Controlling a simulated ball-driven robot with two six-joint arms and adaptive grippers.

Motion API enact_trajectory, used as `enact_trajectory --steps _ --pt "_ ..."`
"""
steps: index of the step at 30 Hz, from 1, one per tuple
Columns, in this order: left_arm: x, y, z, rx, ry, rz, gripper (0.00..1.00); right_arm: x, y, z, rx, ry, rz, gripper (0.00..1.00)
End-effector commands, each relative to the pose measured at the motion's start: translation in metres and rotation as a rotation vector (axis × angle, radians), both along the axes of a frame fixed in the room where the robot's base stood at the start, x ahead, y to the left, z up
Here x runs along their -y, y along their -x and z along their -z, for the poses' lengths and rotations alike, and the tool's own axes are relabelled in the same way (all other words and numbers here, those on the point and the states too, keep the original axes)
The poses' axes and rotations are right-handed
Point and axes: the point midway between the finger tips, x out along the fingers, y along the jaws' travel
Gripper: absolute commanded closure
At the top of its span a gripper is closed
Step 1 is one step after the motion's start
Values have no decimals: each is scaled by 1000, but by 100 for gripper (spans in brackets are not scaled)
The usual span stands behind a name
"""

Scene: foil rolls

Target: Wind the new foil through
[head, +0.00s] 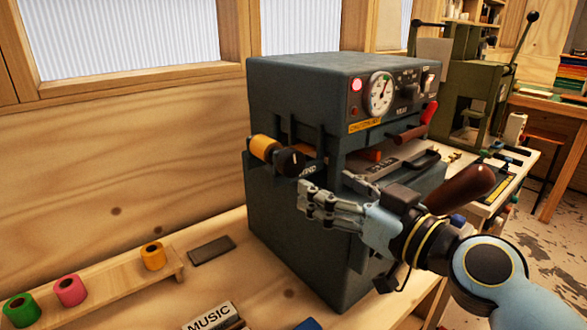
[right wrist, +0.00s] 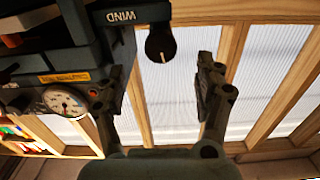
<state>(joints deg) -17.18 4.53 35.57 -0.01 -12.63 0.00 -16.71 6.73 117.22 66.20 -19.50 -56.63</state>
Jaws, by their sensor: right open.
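The dark grey foil machine (head: 305,90) stands on the wooden bench. An orange-yellow foil roll (head: 265,147) sits on its left side, with the black wind knob (head: 289,161) at its near end. The WIND label (head: 308,168) is beside the knob. My right gripper (head: 304,200) is open and empty, just below and in front of the knob. In the right wrist view the wind knob (right wrist: 160,44) shows beyond the gap between the open fingers (right wrist: 160,72), apart from them. My left gripper is not in view.
A wooden rack (head: 110,292) at lower left holds green (head: 20,308), pink (head: 70,290) and orange (head: 153,256) rolls. A dark flat block (head: 211,249) and a MUSIC block (head: 210,317) lie on the bench. A brown-handled lever (head: 460,190) is close to my right wrist.

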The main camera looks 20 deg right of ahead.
Motion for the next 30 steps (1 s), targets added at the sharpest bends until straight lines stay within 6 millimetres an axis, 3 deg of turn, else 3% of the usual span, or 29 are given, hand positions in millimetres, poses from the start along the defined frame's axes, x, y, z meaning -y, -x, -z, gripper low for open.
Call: enact_trajectory --steps 9,15,26,30 --pt "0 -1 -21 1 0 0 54 -22 -60 -5 0 -7 -1 30" --pt "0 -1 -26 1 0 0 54 -30 -82 -3 -1 -7 -1 30" --pt "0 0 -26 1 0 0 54 -32 -87 -1 -2 -5 -1 30" --pt "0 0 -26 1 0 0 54 -32 -87 -1 -2 -5 -1 48"
